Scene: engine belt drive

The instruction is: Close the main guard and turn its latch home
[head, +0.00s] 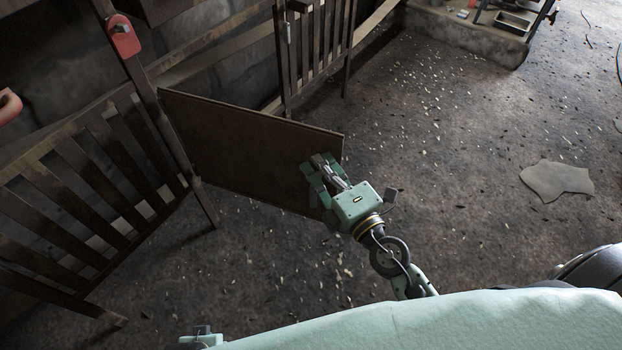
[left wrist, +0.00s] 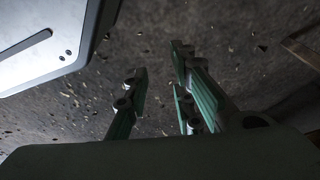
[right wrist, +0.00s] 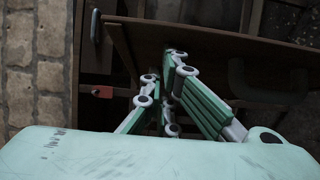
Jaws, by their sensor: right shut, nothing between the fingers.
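The main guard, a flat dark brown panel (head: 235,140), stands swung out from a wooden post and is open. Its panel also shows in the right wrist view (right wrist: 215,48). My right gripper (head: 318,167) is shut and empty at the panel's free end, in front of its face; I cannot tell whether it touches. It also shows in the right wrist view (right wrist: 170,62). A red piece (head: 124,36), perhaps the latch, sits high on the post. My left gripper (left wrist: 157,75) is open and empty above the floor, away from the guard.
Slatted wooden fence sections stand at the left (head: 75,205) and behind the panel (head: 315,40). A pinkish rounded part (head: 9,105) shows at the left edge. The debris-strewn floor (head: 440,180) is mostly open to the right, with a flat pale scrap (head: 557,180) on it.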

